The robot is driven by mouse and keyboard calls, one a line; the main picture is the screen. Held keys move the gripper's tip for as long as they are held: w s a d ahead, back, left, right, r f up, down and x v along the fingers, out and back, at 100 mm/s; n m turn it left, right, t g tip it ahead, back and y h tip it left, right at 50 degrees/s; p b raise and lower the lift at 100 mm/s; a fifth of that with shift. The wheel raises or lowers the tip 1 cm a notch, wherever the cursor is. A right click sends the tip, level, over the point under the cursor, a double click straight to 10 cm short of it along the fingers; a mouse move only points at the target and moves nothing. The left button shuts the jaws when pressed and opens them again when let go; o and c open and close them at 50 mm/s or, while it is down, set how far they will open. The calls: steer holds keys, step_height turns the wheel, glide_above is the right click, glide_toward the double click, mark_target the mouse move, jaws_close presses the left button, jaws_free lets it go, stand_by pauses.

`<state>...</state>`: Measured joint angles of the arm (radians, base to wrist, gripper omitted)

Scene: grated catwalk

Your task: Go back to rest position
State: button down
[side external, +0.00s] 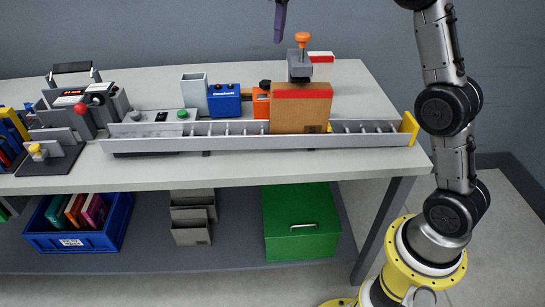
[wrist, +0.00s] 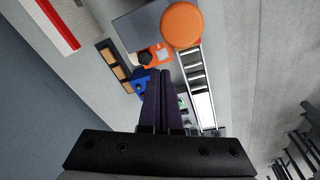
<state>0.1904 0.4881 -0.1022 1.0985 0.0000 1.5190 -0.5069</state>
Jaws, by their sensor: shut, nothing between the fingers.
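My gripper (side external: 280,20) shows only as a dark purple fingertip at the top edge of the side view, above the back of the table and up and left of the orange-topped grey device. It hangs in free air, apart from everything on the table. In the wrist view my gripper (wrist: 164,75) has its two dark fingers side by side, shut and empty. The rest of the gripper and wrist is cut off in the side view.
The table (side external: 90,171) carries a roller conveyor (side external: 180,146) with a brown box (side external: 300,108) on it. Behind stand the grey device with its orange knob (side external: 303,40), a blue box (side external: 224,99) and a red-and-white block (side external: 321,57). A lower shelf holds a green box (side external: 300,220).

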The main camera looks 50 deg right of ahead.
steer(key=s+a+r+t, duration=0.1)
steer(key=s+a+r, duration=0.15)
steer(key=s, duration=0.45)
steer(key=s+a+r+t, duration=0.1)
steer(key=s+a, duration=0.2)
steer(key=s, duration=0.4)
steer(key=s+a+r+t, duration=0.1)
steer(key=s+a+r, duration=0.1)
steer(key=s, duration=0.4)
steer(key=s+a+f+m+t, duration=0.1)
steer(key=s+a+f+m, duration=0.1)
steer(key=s+f, duration=1)
step_height(320, 180, down, 2)
steer(key=shift+s+f+m, duration=0.1)
steer(key=shift+s+m, duration=0.25)
steer(key=shift+m, duration=0.45)
